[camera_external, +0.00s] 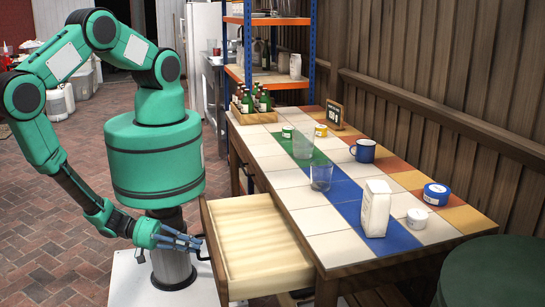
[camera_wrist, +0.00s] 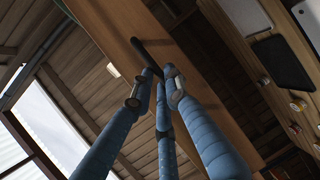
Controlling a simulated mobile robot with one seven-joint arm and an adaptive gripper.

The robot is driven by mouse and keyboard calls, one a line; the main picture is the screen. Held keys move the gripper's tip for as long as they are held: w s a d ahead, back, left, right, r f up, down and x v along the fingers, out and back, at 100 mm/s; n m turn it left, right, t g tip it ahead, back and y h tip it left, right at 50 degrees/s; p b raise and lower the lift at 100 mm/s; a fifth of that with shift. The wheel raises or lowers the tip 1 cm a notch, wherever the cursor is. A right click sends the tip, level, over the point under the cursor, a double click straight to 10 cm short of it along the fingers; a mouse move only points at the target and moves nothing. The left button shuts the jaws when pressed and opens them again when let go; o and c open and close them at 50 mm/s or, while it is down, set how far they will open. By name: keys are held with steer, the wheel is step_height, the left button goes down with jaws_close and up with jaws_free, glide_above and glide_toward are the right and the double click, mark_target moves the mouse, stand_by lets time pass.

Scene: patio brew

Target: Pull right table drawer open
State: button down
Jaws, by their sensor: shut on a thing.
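The right table drawer (camera_external: 250,238) is pulled well out of the tiled table (camera_external: 340,262), and its pale wooden inside looks empty. My gripper (camera_external: 198,243) is at the drawer's front, shut on its dark handle (camera_external: 204,256). In the wrist view, the blue fingers (camera_wrist: 160,75) close around the black handle (camera_wrist: 148,54) on the brown drawer front (camera_wrist: 118,32). The exact finger contact is partly hidden by the fingers themselves.
The tabletop holds a crate of green bottles (camera_external: 254,116), clear glasses (camera_external: 321,177), a blue mug (camera_external: 364,151), a white carton (camera_external: 376,208) and small tins. A green round stool (camera_external: 490,270) stands front right. Brick floor (camera_external: 50,220) is clear at left.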

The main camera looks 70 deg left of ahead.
steer(key=s, duration=0.5)
steer(key=shift+s, duration=0.2)
steer(key=c, duration=1.7)
jaws_free()
steer(key=shift+s, duration=0.1)
steer(key=shift+v, duration=5.95)
steer(key=shift+d+r, duration=0.1)
steer(key=shift+r, duration=0.05)
